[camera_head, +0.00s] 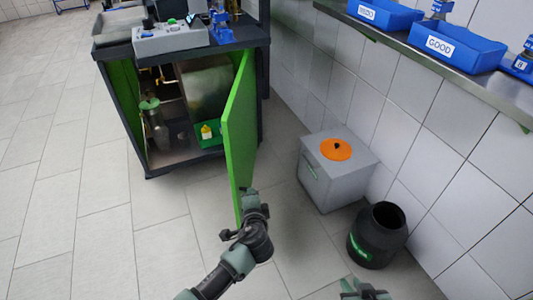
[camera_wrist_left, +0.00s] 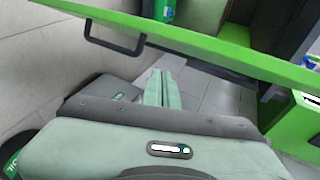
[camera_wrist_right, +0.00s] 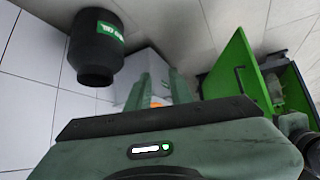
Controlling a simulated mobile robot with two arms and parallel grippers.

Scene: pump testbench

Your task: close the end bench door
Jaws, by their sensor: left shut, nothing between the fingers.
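The green bench door (camera_head: 238,130) stands wide open, swung out from the right side of the bench's front opening. Its green panel crosses the top of the left wrist view (camera_wrist_left: 220,45), with a black bar handle (camera_wrist_left: 115,40) on one face. It also shows in the right wrist view (camera_wrist_right: 238,70). My left gripper (camera_head: 251,192) is shut and empty, close to the door's lower free end; I cannot tell whether it touches. Its closed fingers show in the left wrist view (camera_wrist_left: 160,82). My right gripper (camera_head: 364,286) is open and empty at the bottom, well right of the door.
The dark bench (camera_head: 150,172) holds a green-topped vessel (camera_head: 150,112) and a yellow bottle (camera_head: 206,131) inside. A grey box (camera_head: 325,185) with an orange lid and a black bin (camera_head: 374,240) stand right of the door. Tiled floor left of the bench is clear.

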